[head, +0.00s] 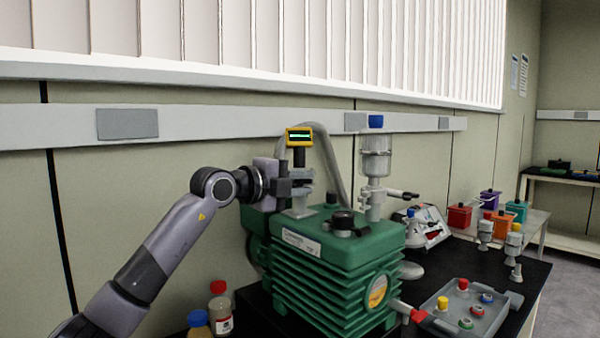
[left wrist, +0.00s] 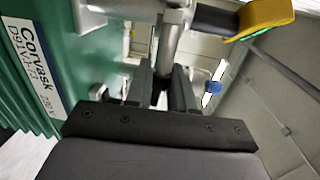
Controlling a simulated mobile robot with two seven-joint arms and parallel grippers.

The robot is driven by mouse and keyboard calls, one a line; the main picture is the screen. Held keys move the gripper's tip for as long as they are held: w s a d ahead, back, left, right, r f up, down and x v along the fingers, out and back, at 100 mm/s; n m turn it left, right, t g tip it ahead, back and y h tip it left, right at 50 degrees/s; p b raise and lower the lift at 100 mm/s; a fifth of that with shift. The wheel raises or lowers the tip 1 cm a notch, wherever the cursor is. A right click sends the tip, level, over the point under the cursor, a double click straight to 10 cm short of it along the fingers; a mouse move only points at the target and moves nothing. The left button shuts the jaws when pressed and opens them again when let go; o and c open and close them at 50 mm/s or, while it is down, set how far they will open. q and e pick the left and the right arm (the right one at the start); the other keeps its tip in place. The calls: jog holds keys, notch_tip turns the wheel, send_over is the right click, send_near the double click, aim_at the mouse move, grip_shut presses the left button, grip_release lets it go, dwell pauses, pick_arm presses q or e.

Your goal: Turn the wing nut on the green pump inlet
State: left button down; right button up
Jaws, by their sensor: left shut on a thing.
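The green pump (head: 335,248) stands on the dark bench, its ribbed side facing me. It fills the left of the left wrist view (left wrist: 92,40). Its grey metal inlet (head: 301,204) rises from the top at the left, below a yellow gauge (head: 299,135) with a green display. My left gripper (head: 291,188) reaches in from the left at the inlet clamp. In the left wrist view its two dark fingers (left wrist: 164,92) are closed on a small part beside the inlet pipe, apparently the wing nut, which the fingers mostly hide. My right gripper is not in view.
A glass trap (head: 375,158) with a side valve stands behind the pump. A grey tray (head: 470,312) with coloured caps lies right of it. Bottles with red (head: 219,305) and blue (head: 197,324) caps stand front left. A grey hose arches behind the gauge.

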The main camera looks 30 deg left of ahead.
pick_arm(q)
jog(key=g+p, duration=0.1)
jog(key=p, duration=0.2)
jog(key=r+g+y+p, duration=0.1)
jog(key=g+p, duration=0.1)
jog(key=p, duration=0.1)
jog(key=shift+m, duration=0.3)
jog(key=shift+f, duration=0.15)
jog(key=shift+f+g+y+p, duration=0.25)
jog(key=shift+g+y, duration=0.25)
jog(key=shift+g, duration=0.4)
jog(key=c, duration=1.1)
grip_release()
jog(key=shift+o, duration=0.2)
jog(key=shift+s, duration=0.1)
